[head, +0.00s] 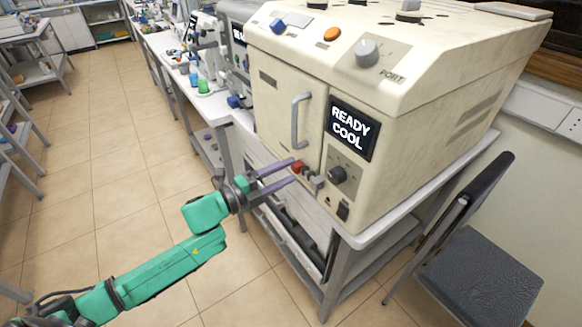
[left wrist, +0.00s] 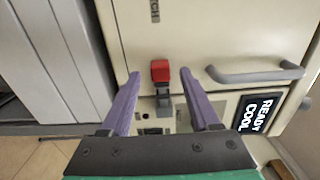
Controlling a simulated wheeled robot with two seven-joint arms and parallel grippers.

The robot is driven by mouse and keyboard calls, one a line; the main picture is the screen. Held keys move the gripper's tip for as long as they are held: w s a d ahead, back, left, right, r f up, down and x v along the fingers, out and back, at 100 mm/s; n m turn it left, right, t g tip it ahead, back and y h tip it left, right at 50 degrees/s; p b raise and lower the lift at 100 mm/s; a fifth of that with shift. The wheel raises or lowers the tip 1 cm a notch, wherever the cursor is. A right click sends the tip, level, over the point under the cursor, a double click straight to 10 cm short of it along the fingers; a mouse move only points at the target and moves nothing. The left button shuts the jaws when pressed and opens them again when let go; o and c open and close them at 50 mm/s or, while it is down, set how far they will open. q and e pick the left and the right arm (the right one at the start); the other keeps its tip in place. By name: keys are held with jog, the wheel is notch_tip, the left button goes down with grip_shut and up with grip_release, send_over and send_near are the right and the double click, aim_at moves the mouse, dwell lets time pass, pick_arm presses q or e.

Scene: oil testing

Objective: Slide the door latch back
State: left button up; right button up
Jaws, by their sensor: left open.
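The door latch has a red knob (head: 298,167) on a grey sliding part, low on the front of the beige machine (head: 400,120). The red knob also shows in the left wrist view (left wrist: 160,71), with the grey latch body (left wrist: 163,100) beside it. My left gripper (head: 297,172) is open, and its purple fingers point at the latch. In the left wrist view its fingertips (left wrist: 160,76) lie on either side of the red knob, with gaps; I cannot tell the depth between them. The door (head: 290,110) looks closed. My right gripper is not in view.
A grey door handle (head: 300,120) stands out above the latch. The machine stands on a white table (head: 375,232). A dark chair (head: 480,280) stands at the right; open floor lies left.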

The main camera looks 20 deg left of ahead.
pick_arm(q)
jog(key=shift+x, duration=1.1)
jog(key=shift+s, duration=0.1)
grip_shut()
jog(key=shift+a, duration=0.1)
dwell(0.4)
